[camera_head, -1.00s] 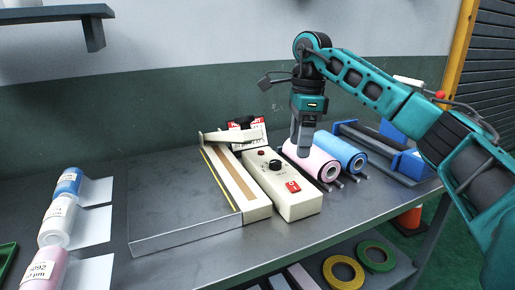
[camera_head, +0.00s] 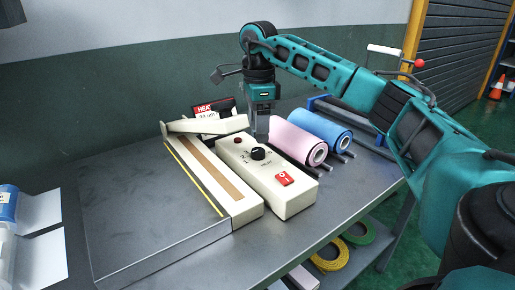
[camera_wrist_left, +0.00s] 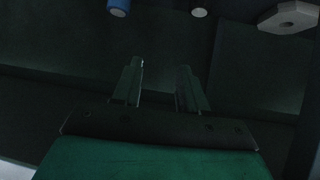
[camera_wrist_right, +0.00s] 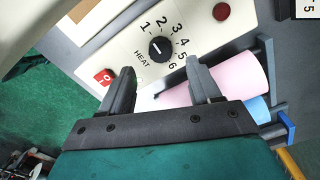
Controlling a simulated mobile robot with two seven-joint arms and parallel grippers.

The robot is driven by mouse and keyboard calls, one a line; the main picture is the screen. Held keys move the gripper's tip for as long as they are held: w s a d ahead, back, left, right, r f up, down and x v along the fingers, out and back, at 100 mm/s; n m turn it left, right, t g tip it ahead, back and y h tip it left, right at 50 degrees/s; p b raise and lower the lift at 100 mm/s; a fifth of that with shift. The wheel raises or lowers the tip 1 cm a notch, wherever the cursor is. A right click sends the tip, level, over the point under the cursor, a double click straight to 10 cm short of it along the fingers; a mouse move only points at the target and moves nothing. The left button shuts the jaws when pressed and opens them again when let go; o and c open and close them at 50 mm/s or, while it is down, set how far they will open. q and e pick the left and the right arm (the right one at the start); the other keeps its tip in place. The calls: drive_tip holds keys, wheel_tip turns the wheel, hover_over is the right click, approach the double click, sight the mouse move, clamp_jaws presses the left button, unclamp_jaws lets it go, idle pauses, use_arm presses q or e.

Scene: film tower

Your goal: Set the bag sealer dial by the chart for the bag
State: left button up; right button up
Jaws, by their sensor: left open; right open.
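The cream bag sealer (camera_head: 295,197) stands on the grey bench. A card with a red heading (camera_head: 206,110), perhaps the chart, stands behind the sealer, partly hidden. My right gripper (camera_head: 261,139) is open and empty, pointing down close to the dial; its fingers (camera_wrist_right: 160,68) appear below the dial in its wrist view. My left gripper (camera_wrist_left: 160,66) is open and empty in a dark area.
A red switch (camera_head: 284,179) is near the box's front. Pink (camera_head: 300,140) and blue (camera_head: 325,130) film rolls lie right of the sealer. A bare metal plate (camera_head: 150,205) lies left of the sealer. Tape rolls (camera_head: 330,258) sit below.

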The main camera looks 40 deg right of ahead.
sight(258, 150)
wheel_tip(258, 150, down, 4)
drive_tip(key=shift+f+b, duration=0.25)
drive_tip(key=shift+b, duration=0.05)
use_arm(q)
drive_tip(key=shift+w+d+r, duration=0.2)
drive_tip(key=shift+w+r, duration=0.05)
drive_tip(key=shift+w, duration=0.25)
use_arm(e)
drive_tip(key=shift+f, duration=0.55)
drive_tip(key=shift+c, duration=0.4)
drive_tip(key=c, duration=1)
use_arm(q)
drive_tip(key=shift+s+f, duration=0.1)
drive_tip(key=shift+s, duration=0.1)
use_arm(e)
drive_tip(key=shift+o, duration=0.2)
use_arm(q)
drive_tip(key=shift+a, duration=0.1)
